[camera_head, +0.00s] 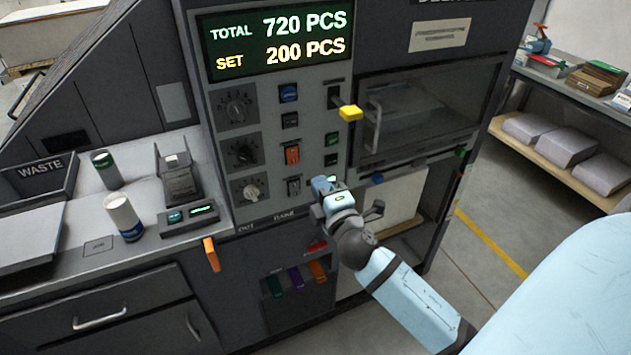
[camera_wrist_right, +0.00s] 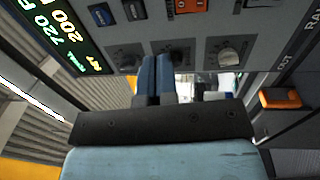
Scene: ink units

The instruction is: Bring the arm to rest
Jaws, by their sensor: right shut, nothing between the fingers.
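My right arm (camera_head: 405,295) reaches in from the lower right of the head view, and my right gripper (camera_head: 322,186) is close in front of the machine's control panel, below the switches. In the right wrist view the two blue fingers (camera_wrist_right: 155,80) are together with nothing between them, pointing at the panel with its knobs. I cannot tell whether the fingertips touch the panel. My left gripper does not show.
The machine's display (camera_head: 275,38) reads TOTAL 720 PCS and SET 200 PCS. A yellow-tipped lever (camera_head: 350,113) sticks out above my gripper. An orange handle (camera_head: 211,254) juts out lower left. Open floor (camera_head: 483,250) lies right.

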